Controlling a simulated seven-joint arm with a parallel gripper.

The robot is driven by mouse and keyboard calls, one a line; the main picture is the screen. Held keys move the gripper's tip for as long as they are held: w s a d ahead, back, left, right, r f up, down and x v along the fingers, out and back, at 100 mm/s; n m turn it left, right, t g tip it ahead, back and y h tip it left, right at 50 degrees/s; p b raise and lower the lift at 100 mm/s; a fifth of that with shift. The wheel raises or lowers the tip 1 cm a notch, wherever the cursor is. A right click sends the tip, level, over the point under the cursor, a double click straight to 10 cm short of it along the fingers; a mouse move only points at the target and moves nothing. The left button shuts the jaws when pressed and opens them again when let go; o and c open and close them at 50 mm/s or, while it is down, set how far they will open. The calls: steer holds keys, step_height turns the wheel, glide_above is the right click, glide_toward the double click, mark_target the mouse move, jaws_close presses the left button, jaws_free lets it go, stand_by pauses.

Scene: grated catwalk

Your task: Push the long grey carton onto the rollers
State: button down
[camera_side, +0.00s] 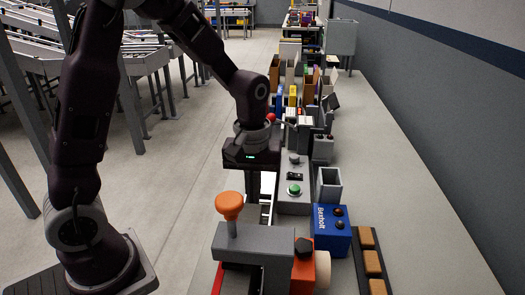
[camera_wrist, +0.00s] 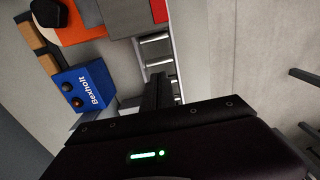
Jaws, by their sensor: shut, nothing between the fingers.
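My gripper (camera_side: 252,190) points down over the bench, its fingers together and empty; they also show in the wrist view (camera_wrist: 160,82). A narrow track of pale rollers (camera_wrist: 157,48) with grey side rails runs up from beside my fingertips in the wrist view. In the side view, a small part of the rollers (camera_side: 265,212) shows just right of my fingers; the grey press hides more. I cannot make out the long grey carton for sure in either view; my gripper body hides the lower part of the wrist view.
A grey press with an orange knob (camera_side: 229,206) stands in front. A blue Bexholt box (camera_side: 332,230), a grey button box (camera_side: 294,196) and an open grey bin (camera_side: 329,185) stand to the right. Crowded items line the bench behind. The far-right surface is clear.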

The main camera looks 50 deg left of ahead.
mark_target(240, 221)
step_height(240, 221, up, 10)
steer(key=w+a, duration=0.3)
steer(key=shift+g+h, duration=0.7)
steer(key=s+d+f, duration=0.1)
steer(key=s+d, duration=0.3)
steer(key=s+d+f, duration=0.1)
steer(key=s+d, duration=0.3)
steer(key=s+d+f, duration=0.1)
steer(key=s+d, duration=0.4)
steer(key=shift+d+f, duration=0.1)
steer(key=shift+s+f, duration=0.1)
steer(key=shift+f, duration=0.45)
